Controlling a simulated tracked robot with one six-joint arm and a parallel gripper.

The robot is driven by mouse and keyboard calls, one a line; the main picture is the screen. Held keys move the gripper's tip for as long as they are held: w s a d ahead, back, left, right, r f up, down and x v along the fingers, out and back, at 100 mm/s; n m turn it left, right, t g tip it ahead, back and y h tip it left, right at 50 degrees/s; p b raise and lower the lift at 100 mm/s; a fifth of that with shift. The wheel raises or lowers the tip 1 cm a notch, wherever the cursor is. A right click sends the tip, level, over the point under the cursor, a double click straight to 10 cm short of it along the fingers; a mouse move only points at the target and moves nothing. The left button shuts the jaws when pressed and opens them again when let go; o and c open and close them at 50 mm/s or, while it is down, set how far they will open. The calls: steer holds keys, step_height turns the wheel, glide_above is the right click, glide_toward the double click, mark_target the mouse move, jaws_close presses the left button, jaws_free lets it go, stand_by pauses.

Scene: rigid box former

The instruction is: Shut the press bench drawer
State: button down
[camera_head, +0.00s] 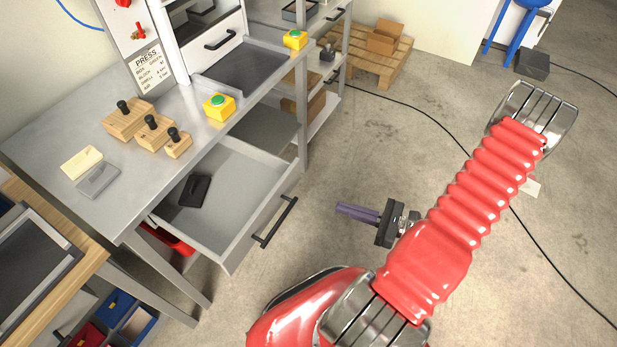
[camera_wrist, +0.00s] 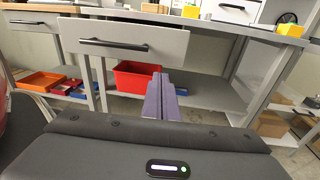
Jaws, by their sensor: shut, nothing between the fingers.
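The press bench drawer (camera_head: 230,192) is a grey drawer pulled well out from under the metal bench top (camera_head: 60,135). A dark flat item (camera_head: 194,190) lies inside it. Its black bar handle (camera_head: 275,222) is on the front panel, which faces me in the wrist view (camera_wrist: 170,42). My gripper (camera_head: 357,212) has purple fingers and is shut and empty. It is in the air to the right of the drawer front, apart from it. In the wrist view the fingertips (camera_wrist: 160,80) show below the drawer front.
Wooden blocks with black knobs (camera_head: 128,118) and a yellow green-button box (camera_head: 219,106) stand on the bench. A red bin (camera_wrist: 138,75) is on the shelf below. A wooden pallet (camera_head: 370,55) stands at the back. Bare floor lies right of the drawer, with a black cable across it.

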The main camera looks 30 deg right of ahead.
mark_target(298, 173)
steer(key=d+r, duration=0.1)
steer(key=w+d+t+h, duration=0.1)
steer(key=shift+w+d+r+m+t, duration=0.3)
steer(key=shift+r+m, duration=0.05)
steer(key=shift+m, duration=0.05)
steer(key=shift+x, duration=6.8)
steer(key=shift+w+a, duration=0.1)
steer(key=shift+w, duration=0.1)
steer(key=shift+w, duration=0.1)
